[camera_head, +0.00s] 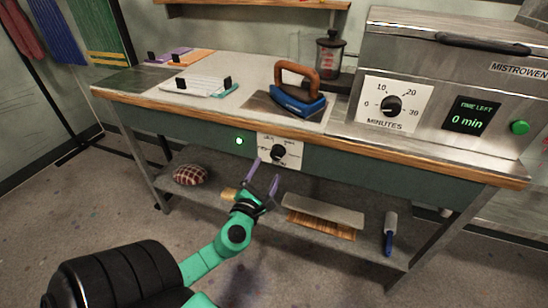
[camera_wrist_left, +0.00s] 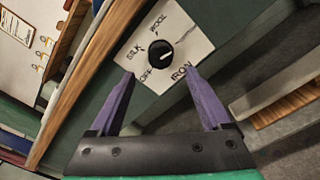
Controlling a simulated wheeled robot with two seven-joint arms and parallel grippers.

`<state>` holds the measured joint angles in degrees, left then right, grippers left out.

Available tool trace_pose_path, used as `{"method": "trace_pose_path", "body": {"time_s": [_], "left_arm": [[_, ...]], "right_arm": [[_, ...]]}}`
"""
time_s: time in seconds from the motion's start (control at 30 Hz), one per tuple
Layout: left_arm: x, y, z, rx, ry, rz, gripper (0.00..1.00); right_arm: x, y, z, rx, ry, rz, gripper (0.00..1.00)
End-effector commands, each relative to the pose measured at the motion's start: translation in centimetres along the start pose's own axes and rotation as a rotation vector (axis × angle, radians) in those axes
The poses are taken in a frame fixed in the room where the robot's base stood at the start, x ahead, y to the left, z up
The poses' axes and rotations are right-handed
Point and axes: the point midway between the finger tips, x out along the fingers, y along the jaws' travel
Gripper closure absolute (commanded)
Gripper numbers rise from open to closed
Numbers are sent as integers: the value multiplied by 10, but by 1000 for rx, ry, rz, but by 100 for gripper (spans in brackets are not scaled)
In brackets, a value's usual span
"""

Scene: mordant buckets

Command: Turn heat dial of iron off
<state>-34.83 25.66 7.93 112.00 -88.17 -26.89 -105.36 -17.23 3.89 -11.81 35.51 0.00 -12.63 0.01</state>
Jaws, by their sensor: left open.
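The iron's heat dial (camera_head: 279,152) is a black knob on a white plate on the table's front apron. In the left wrist view the knob (camera_wrist_left: 159,54) is ringed by labels OFF, SILK and WOOL, with IRON below right. A pale mark shows on the knob, but I cannot tell surely which label it points to. My left gripper (camera_head: 266,171) is open and empty, just below and in front of the dial. Its purple fingers (camera_wrist_left: 162,76) point at the plate, with the knob between and beyond their tips. The iron (camera_head: 298,95) rests on the tabletop. My right gripper is not visible.
A lit green lamp (camera_head: 239,141) is left of the dial. A steel machine (camera_head: 450,80) with a minutes dial stands on the table's right.

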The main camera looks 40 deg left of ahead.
Motion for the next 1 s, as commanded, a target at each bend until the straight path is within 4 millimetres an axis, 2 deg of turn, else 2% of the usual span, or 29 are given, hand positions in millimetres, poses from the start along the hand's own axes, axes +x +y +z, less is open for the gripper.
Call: {"method": "trace_pose_path", "body": {"time_s": [0.1, 0.3, 0.6, 0.67, 0.8, 0.83, 1.0], "left_arm": [[33, 1, 1, -2, -2, 3, 19], [67, 0, 0, -3, 0, 0, 19], [73, -1, -1, -3, 2, -2, 19], [73, -1, -1, -3, 2, -2, 38], [73, -1, -1, -4, 2, -2, 91], [73, -1, -1, -4, 2, -2, 100], [72, -1, -1, -8, 2, -2, 100]], "right_arm": [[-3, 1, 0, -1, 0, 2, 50], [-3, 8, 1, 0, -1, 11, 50], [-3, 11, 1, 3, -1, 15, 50], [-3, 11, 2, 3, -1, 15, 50], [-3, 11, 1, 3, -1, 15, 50], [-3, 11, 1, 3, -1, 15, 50], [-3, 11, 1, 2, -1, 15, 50]]}}
